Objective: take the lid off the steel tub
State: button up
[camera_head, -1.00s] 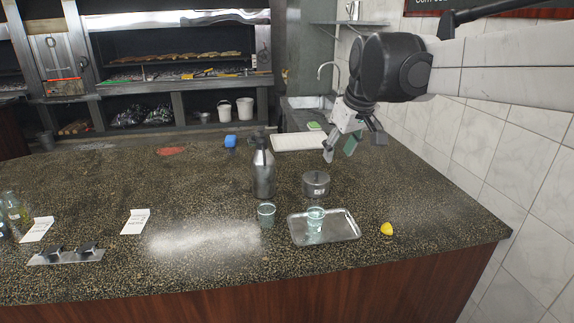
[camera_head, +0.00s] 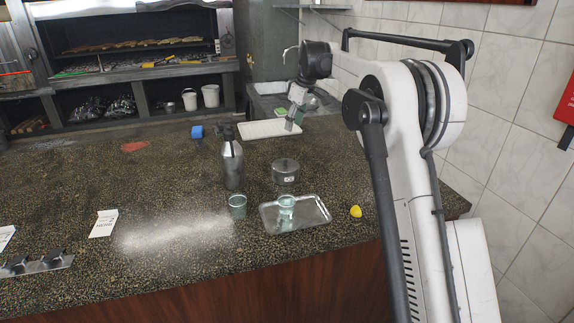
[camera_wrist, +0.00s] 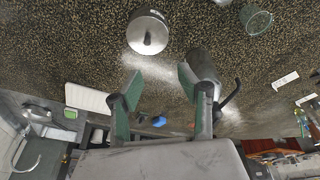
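The steel tub (camera_head: 285,175) stands on the speckled counter, with a lid and a small knob on top. In the wrist view the tub's lid (camera_wrist: 148,33) shows from above, near the top, beyond my fingertips. My gripper (camera_head: 292,118) is over the back of the counter, behind the tub and apart from it. In the wrist view my gripper (camera_wrist: 157,85) has its two green-padded fingers spread, with nothing between them.
A steel bottle (camera_head: 232,163) stands left of the tub. A glass (camera_head: 237,205) and a metal tray (camera_head: 310,217) holding another glass (camera_head: 287,204) are in front. A lemon (camera_head: 355,211) lies right. A white board (camera_head: 268,129) lies behind.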

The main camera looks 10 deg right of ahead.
jog(key=n, duration=0.1)
send_near(286, 160)
jog(key=shift+g, duration=0.3)
jog(key=x, duration=0.3)
jog(key=p+x, duration=0.1)
jog(key=x, duration=0.2)
jog(key=w+p+x, duration=0.1)
jog(key=x, duration=0.2)
jog(key=shift+a+f, duration=0.1)
jog(key=shift+f, duration=0.15)
grip_shut()
